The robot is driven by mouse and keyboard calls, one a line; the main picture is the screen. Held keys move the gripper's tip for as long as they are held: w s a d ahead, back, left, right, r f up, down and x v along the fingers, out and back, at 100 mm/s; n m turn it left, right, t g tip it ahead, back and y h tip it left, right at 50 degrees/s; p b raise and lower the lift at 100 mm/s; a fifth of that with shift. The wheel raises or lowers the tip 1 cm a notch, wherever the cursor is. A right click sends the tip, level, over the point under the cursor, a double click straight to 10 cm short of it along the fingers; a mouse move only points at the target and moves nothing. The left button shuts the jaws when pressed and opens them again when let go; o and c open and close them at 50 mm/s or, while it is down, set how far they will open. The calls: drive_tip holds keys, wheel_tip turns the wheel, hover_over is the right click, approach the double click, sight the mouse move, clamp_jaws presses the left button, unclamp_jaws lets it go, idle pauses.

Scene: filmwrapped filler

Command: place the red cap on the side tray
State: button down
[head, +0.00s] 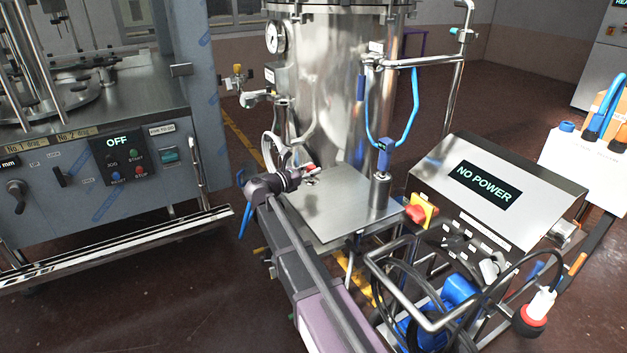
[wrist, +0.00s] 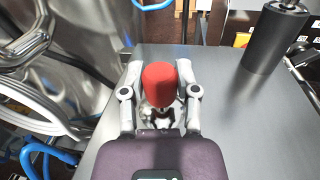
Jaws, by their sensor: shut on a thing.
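The red cap (wrist: 160,86) sits between the two fingers of my gripper (wrist: 160,92), which is shut on it. In the head view my gripper (head: 303,177) is at the back left part of the side tray, and a small bit of red shows at its tips. The side tray is a flat bare metal plate (head: 345,208) in front of the steel tank. It fills the right of the wrist view (wrist: 245,125). I cannot tell whether the cap touches the tray.
A dark cylinder (wrist: 274,38) stands at the tray's right side. The steel tank (head: 335,90) rises behind the tray, with a blue hose (head: 413,110). A "NO POWER" panel (head: 485,185) is at right.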

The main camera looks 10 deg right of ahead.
sight(310, 179)
drive_tip(key=shift+s+f+b, duration=0.1)
drive_tip(key=shift+f+b, duration=1.25)
drive_tip(key=shift+f, duration=0.3)
drive_tip(key=shift+f, duration=0.15)
drive_tip(key=shift+c, duration=1.8)
unclamp_jaws()
drive_tip(key=shift+r, duration=0.25)
drive_tip(key=v, duration=1.2)
